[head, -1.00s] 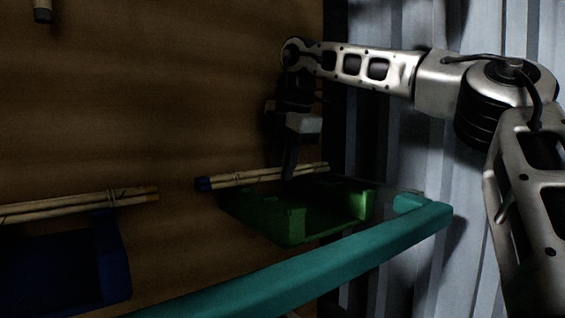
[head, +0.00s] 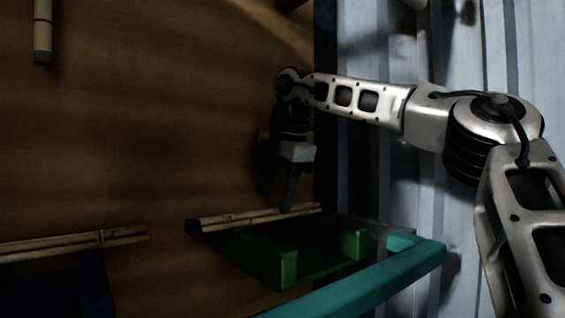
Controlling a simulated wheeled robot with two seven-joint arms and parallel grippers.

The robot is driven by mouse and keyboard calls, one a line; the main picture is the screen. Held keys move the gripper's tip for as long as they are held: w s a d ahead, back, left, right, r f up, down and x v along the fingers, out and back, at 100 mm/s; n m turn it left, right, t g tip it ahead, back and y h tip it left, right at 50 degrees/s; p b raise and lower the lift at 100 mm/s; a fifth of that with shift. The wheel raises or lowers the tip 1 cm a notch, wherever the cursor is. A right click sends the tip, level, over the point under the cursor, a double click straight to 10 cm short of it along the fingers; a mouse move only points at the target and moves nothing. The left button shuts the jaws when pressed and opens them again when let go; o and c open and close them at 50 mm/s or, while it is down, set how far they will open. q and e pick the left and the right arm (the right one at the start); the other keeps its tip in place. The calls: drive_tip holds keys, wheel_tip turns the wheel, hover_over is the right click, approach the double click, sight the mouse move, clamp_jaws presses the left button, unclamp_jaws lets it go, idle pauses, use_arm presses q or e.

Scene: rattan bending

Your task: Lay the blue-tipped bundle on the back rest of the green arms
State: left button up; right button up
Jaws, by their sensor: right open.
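The blue-tipped bundle (head: 245,219) is a pair or so of pale rattan sticks with a dark blue left end. It lies along the back of the green tray-like holder with upright arms (head: 289,268), at the right of the head view. Its left end sticks out past the holder. My right gripper (head: 287,198) points down at the bundle's right part, its jaws open, with a finger in front of the sticks. Whether the fingers straddle or touch the bundle I cannot tell. My left gripper is not in view.
A second bundle with an orange-brown tip (head: 72,243) lies on a dark blue holder (head: 97,284) at lower left. A teal bar (head: 372,284) runs in front of the green holder. A grey-tipped stick (head: 42,30) shows at upper left. A corrugated wall stands right.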

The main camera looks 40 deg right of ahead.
drive_tip(key=v, duration=1)
drive_tip(key=shift+f, duration=0.1)
